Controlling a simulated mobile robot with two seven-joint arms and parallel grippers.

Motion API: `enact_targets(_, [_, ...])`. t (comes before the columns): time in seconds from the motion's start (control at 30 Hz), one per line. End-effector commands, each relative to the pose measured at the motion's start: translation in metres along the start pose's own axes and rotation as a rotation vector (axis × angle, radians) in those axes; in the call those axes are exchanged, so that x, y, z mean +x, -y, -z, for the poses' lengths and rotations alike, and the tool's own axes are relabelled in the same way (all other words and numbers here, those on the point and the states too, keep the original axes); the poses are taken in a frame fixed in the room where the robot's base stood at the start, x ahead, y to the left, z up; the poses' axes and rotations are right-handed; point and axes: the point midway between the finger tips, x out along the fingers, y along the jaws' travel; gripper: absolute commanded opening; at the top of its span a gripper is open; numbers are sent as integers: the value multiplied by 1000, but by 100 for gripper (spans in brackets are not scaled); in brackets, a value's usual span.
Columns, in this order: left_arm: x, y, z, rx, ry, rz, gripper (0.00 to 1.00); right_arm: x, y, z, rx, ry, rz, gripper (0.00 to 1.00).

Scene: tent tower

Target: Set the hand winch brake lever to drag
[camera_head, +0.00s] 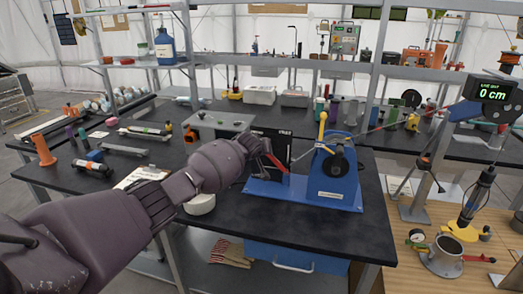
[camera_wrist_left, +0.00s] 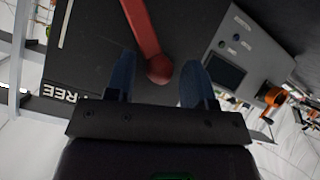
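The blue hand winch (camera_head: 335,185) stands on a blue base near the front edge of the dark table, with a yellow crank handle (camera_head: 322,125) upright on it. The red brake lever (camera_head: 276,163) is in front of a black label plate (camera_head: 283,145) left of the winch. My left gripper (camera_head: 262,147) is at the lever. In the left wrist view, my open fingers (camera_wrist_left: 158,85) are on either side of the lever's red ball knob (camera_wrist_left: 158,69), with gaps visible. The word FREE (camera_wrist_left: 62,95) shows inverted on the plate. My right gripper is not in view.
A display reading 0 cm (camera_head: 493,92) and a hanging black fitting (camera_head: 480,190) are at the right, above a metal cylinder (camera_head: 445,254). A grey box (camera_head: 218,122) and small tools are on the table behind my left arm. The table front near the winch is clear.

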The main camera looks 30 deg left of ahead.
Motion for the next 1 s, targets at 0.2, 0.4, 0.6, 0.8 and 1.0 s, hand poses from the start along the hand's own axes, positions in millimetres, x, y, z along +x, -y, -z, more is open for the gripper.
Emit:
enact_targets(0.2, [0, -2, 0, -2, 0, -3, 51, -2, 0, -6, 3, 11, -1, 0])
enact_targets(0.4, [-4, -2, 0, -2, 0, -5, 51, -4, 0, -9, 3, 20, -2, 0])
enact_targets(0.6, [-20, -2, 0, -1, 0, -5, 51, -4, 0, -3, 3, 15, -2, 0])
enact_targets(0.8, [-43, -1, 0, -2, 0, -5, 51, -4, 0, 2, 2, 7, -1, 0])
enact_targets(1.0, [-67, -1, 0, -1, -1, -5, 51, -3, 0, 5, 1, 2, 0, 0])
